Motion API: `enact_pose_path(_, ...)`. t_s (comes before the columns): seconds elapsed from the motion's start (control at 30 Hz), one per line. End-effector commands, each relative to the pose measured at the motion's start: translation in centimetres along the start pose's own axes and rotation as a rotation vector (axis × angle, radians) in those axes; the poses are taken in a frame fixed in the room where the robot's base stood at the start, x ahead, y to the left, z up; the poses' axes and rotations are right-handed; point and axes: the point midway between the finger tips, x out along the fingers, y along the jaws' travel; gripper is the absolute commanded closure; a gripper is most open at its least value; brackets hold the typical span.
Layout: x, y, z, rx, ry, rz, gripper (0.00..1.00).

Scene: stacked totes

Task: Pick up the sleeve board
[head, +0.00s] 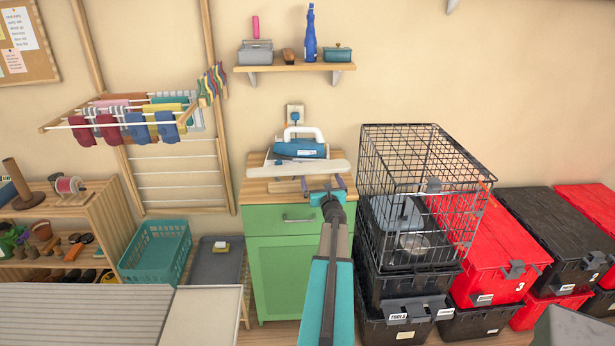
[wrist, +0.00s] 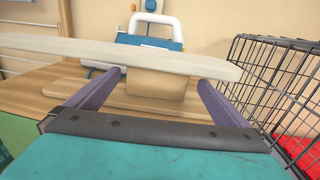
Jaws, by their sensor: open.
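The sleeve board (head: 292,169) lies on the wooden top of a green cabinet (head: 285,262). It has a long pale padded top, a wooden support block and a flat wooden base. In the wrist view the padded top (wrist: 100,50) spans left to right ahead of my gripper (wrist: 160,85). The support block (wrist: 158,84) shows between my two open purple fingers, with a visible gap on each side. In the head view my gripper (head: 322,186) is at the front of the board, right of its middle. Whether the fingers touch it cannot be told.
A blue and white appliance (head: 300,149) with a white handle stands right behind the board. A black wire cage (head: 420,200) on stacked totes stands close on the right. A teal basket (head: 156,250) is on the left. A wall shelf (head: 293,67) hangs above.

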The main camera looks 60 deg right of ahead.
Motion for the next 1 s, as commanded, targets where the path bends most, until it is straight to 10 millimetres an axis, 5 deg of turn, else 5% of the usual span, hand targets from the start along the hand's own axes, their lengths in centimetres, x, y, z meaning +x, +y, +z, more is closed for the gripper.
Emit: enact_pose_path(1.0, 5.2, 0.1, 0.0, 0.0, 0.0, -0.002, 0.0)
